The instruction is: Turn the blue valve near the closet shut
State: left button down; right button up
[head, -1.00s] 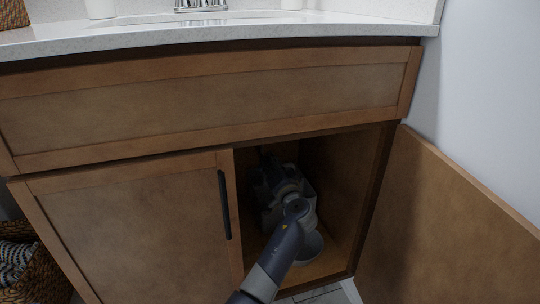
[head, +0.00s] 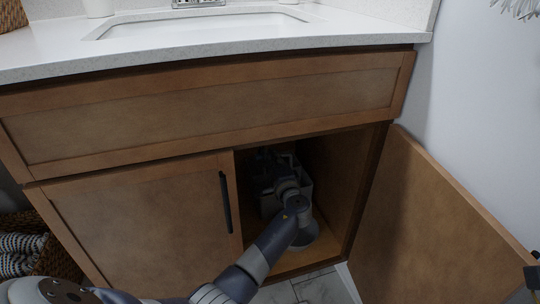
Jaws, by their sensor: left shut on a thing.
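My left arm comes in from the bottom left and reaches into the open right side of the wooden vanity cabinet (head: 170,215). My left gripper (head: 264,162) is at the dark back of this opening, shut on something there. Its fingertips are in shadow and partly behind my own wrist. I cannot make out the blue valve; the thing between the fingers is hidden. My right gripper is not in view.
The right cabinet door (head: 440,220) stands open; the left door, with a black handle (head: 225,202), is closed. The cabinet floor (head: 318,257) is bare in front. A white countertop (head: 300,40) with a sink overhangs above. A woven basket (head: 55,262) stands at lower left.

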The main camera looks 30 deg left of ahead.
pick_arm(q)
jog(key=shift+w+r, duration=0.1)
dwell(0.4)
jog(key=c, duration=1.6)
grip_release()
jog(key=v, duration=1.2)
